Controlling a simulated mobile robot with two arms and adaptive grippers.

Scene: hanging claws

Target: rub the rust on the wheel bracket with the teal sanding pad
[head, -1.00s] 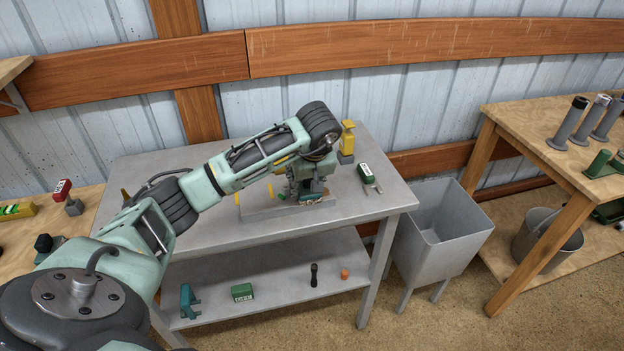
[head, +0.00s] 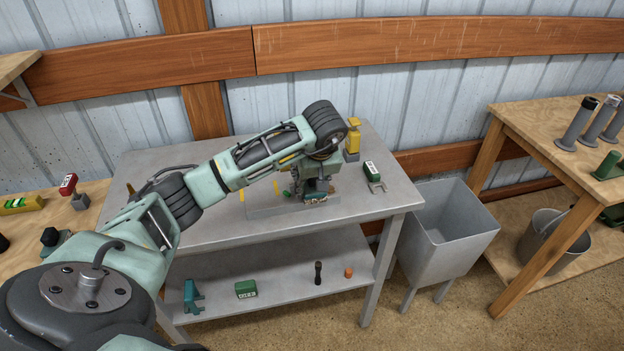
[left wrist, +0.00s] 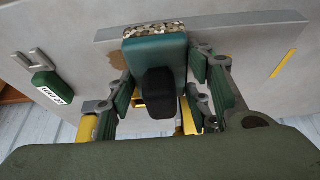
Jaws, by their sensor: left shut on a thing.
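The wheel bracket appears to be the long grey piece on the metal table (head: 262,211); it also shows in the left wrist view (left wrist: 240,45). Brown rust patches (left wrist: 116,56) show on it beside the pad. My left gripper (head: 314,186) is shut on the teal sanding pad (head: 315,197). In the left wrist view the pad (left wrist: 158,52) has a black grip between the fingers and a speckled gritty face turned to the bracket. The pad is at or just over the bracket; I cannot tell if they touch. My right gripper is not in view.
A green block with a label and a grey fork end (head: 372,172) lies right of the bracket. A yellow-topped item (head: 353,138) stands behind. Small items lie on the lower shelf (head: 270,272). A grey bin (head: 452,235) stands right of the table.

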